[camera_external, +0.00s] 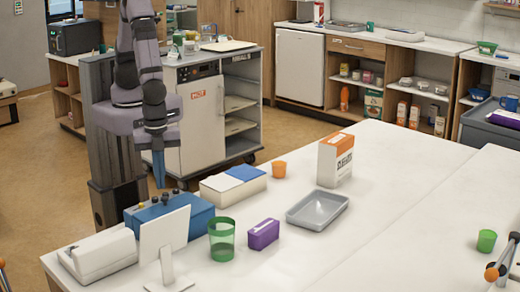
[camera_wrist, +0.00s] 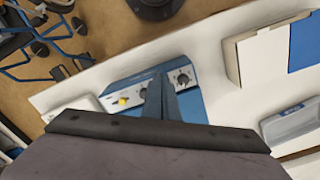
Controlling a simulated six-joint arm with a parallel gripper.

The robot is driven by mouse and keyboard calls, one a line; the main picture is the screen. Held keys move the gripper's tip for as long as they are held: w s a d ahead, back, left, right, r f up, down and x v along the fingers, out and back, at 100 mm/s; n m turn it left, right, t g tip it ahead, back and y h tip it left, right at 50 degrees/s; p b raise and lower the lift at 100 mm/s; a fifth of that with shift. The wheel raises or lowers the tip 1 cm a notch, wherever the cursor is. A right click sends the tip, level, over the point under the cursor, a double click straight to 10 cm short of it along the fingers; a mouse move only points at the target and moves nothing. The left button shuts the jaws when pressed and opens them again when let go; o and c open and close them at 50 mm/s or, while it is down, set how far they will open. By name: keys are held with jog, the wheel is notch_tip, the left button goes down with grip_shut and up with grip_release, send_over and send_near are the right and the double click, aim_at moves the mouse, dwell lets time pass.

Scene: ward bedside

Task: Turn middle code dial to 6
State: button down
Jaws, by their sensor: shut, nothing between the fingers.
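The blue code box (camera_external: 180,222) stands on the white table, with a row of small knobs along its top edge. In the wrist view its face (camera_wrist: 192,104) shows a yellow knob (camera_wrist: 122,101), a dark middle dial (camera_wrist: 143,92) and a dark right dial (camera_wrist: 183,78). My gripper (camera_external: 160,186) points down, shut and empty, with its blue fingertips just above the row of knobs. In the wrist view my gripper (camera_wrist: 159,80) covers part of the panel between the middle and right dials. Contact with a dial cannot be told. The dial numbers are too small to read.
A white and blue carton (camera_external: 233,186) stands close behind the box, also seen in the wrist view (camera_wrist: 262,50). A white panel on a stand (camera_external: 164,236), a white device (camera_external: 98,254), a green cup (camera_external: 222,240) and a purple box (camera_external: 263,235) stand nearby.

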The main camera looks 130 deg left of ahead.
jog(key=shift+f+b, duration=0.35)
jog(key=shift+f, duration=0.5)
jog(key=shift+w+r, duration=0.15)
jog(key=shift+w, duration=0.15)
dwell(0.4)
jog(key=shift+w+a+p, duration=0.25)
jog(key=shift+a+p, duration=0.25)
jog(key=shift+p, duration=0.25)
jog(key=shift+w+a+p, duration=0.25)
jog(key=shift+w+p, duration=0.05)
jog(key=shift+p, duration=0.05)
jog(key=shift+s+a, duration=0.2)
jog(key=shift+a, duration=0.1)
dwell(0.3)
jog(key=shift+s, duration=0.1)
notch_tip(320, 180, up, 6)
jog(key=p, duration=0.6)
jog(key=shift+s, duration=0.1)
jog(key=shift+a, duration=0.1)
